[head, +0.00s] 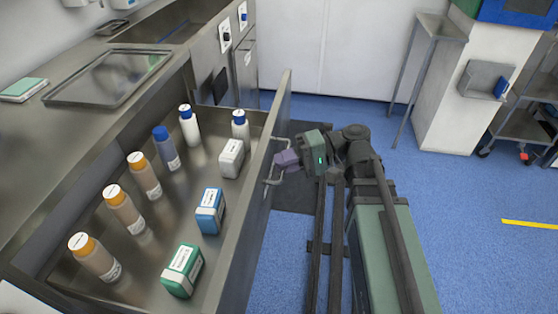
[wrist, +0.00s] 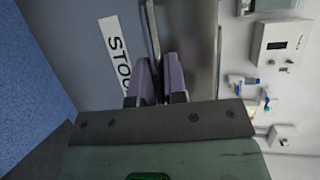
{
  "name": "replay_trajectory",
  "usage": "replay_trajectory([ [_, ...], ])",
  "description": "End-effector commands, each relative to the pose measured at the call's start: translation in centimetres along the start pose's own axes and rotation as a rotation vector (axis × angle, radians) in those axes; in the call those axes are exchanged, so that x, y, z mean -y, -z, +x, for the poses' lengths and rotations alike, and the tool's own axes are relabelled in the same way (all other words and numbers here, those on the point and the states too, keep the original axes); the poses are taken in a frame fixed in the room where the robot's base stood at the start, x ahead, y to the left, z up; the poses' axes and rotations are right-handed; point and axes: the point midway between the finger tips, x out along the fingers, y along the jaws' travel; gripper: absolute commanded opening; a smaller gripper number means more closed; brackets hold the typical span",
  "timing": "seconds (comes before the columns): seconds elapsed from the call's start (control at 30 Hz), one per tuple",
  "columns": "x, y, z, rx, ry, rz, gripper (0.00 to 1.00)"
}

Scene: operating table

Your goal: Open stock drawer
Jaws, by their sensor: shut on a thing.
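The stock drawer (head: 250,230) stands pulled out from under the steel counter in the head view, its inside showing. My gripper (head: 280,161) is at the outer side of the drawer front. In the wrist view its two purple fingers (wrist: 159,78) are shut on the handle.
In the drawer stand several bottles with orange caps (head: 145,177) or blue caps (head: 189,126), and boxes in white (head: 231,158), blue (head: 210,212) and green (head: 182,271). A tray (head: 108,78) lies on the counter. Blue floor (head: 480,240) is open at right.

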Motion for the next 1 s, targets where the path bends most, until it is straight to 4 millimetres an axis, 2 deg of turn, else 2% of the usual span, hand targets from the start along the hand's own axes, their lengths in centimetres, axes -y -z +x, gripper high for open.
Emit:
replay_trajectory([
  [0.33, 0.0, 0.0, -0.1, 0.0, 0.001, 0.0, 0.0],
  [0.37, 0.0, 0.0, -0.1, -0.001, 0.001, 0.0, 0.14],
  [0.5, 0.0, 0.0, -0.1, 0.0, 0.0, 0.0, 0.36],
  [0.8, 0.1, 0.0, -0.3, 0.0, 0.0, 0.0, 0.37],
  [1.0, 0.4, -0.7, -2.7, 0.012, -0.001, -0.003, 0.37],
])
